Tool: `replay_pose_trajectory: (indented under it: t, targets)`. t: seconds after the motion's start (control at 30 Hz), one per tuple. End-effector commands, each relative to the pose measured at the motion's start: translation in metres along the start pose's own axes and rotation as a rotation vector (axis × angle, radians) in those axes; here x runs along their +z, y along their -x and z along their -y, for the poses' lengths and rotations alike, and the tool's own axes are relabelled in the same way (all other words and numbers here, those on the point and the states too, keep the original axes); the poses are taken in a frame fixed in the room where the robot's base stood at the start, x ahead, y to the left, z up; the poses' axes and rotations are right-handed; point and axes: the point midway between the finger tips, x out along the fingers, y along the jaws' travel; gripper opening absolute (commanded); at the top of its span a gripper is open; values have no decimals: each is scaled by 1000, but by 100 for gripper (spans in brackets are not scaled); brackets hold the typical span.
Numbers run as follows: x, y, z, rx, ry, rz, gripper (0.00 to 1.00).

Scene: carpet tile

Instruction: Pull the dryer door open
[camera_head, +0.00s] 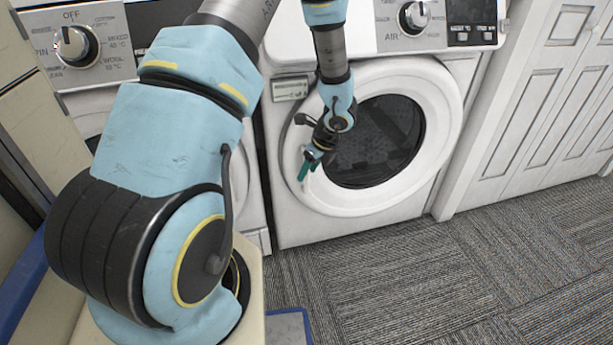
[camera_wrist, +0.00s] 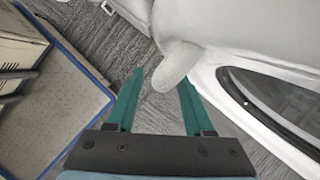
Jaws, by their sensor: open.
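The dryer (camera_head: 290,215) is the right-hand white machine. Its round door (camera_head: 437,105) has a wide white rim and dark glass; I cannot tell whether it is slightly ajar. The door's rim and glass also show at the lower right of the wrist view (camera_wrist: 212,82). My gripper (camera_head: 308,168) is at the left part of the door rim. In the wrist view its two teal fingers (camera_wrist: 158,85) are apart. A pale rounded protrusion (camera_wrist: 178,66), perhaps the door handle, reaches between the fingertips. I cannot tell whether they touch it, and nothing is gripped.
A second white machine with a control panel (camera_head: 85,45) stands to the left, partly hidden by my arm. White panelled cabinet doors (camera_head: 540,110) stand to the right. Grey carpet (camera_head: 430,280) in front of the dryer is clear.

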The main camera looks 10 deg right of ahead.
Motion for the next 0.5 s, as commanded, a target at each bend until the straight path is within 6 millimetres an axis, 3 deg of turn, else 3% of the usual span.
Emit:
replay_pose_trajectory:
  t: [0.2, 0.5]
  targets:
    - [0, -18, 0, 0, 1, 0, 52]
    - [0, -19, 0, -1, 2, 0, 51]
